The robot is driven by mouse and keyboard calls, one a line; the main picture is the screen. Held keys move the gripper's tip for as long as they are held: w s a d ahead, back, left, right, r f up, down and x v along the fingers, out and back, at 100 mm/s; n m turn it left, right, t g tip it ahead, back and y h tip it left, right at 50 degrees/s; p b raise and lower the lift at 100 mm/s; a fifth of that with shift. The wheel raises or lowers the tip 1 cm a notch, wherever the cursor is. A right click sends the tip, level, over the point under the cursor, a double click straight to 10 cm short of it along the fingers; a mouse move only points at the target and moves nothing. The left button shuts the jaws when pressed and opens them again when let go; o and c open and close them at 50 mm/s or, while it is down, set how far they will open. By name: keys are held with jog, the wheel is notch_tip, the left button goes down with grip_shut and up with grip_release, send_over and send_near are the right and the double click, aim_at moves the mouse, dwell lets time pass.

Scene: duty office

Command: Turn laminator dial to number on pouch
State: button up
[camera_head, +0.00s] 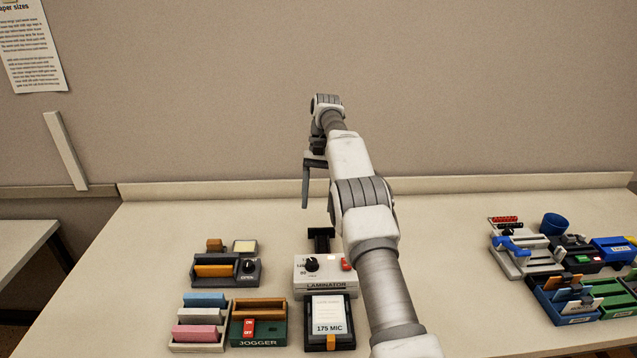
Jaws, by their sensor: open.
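The laminator (316,287) is a white box labelled LAMINATOR near the middle of the desk. Its black dial (312,264) is on the top left, with small printed numbers around it, one seeming to be 80. I cannot tell where the dial points. A red switch (346,264) is at its right. In front lies the pouch (327,312), white and marked 175 MIC, in a black tray (313,343). My gripper (314,190) is open and empty, high above and behind the laminator, fingers pointing down. The far finger is partly hidden by my arm.
Left of the laminator stand a dark device with a dial (247,267), a green jogger (271,333) and a rack of coloured blocks (200,330). Several trays and a blue cup (553,223) are at the right. The desk between is bare, partly hidden by my arm.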

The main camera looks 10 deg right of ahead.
jog(key=shift+p+v, duration=1.15)
jog(key=shift+p, duration=1.15)
jog(key=shift+r+p, duration=0.1)
jog(key=shift+p, duration=0.45)
notch_tip(320, 180, up, 12)
jog(key=s+n+t+b, duration=0.1)
jog(key=s+t+b, duration=0.1)
jog(key=s+a+r+n+t+h+b, duration=0.1)
jog(key=s+a+r+t+b, duration=0.15)
jog(key=s+r, duration=0.7)
jog(key=s+f+n+t+b, duration=0.1)
jog(key=s+f+n+t, duration=0.15)
jog(key=s, duration=1.25)
jog(key=s+f+t+b, duration=0.1)
jog(key=s+f, duration=0.3)
jog(key=s, duration=0.2)
jog(key=s+a+f+t+h+b, duration=0.1)
jog(key=s+f, duration=0.3)
jog(key=s, duration=0.2)
jog(key=shift+s+n+t, duration=0.3)
jog(key=shift+n, duration=0.15)
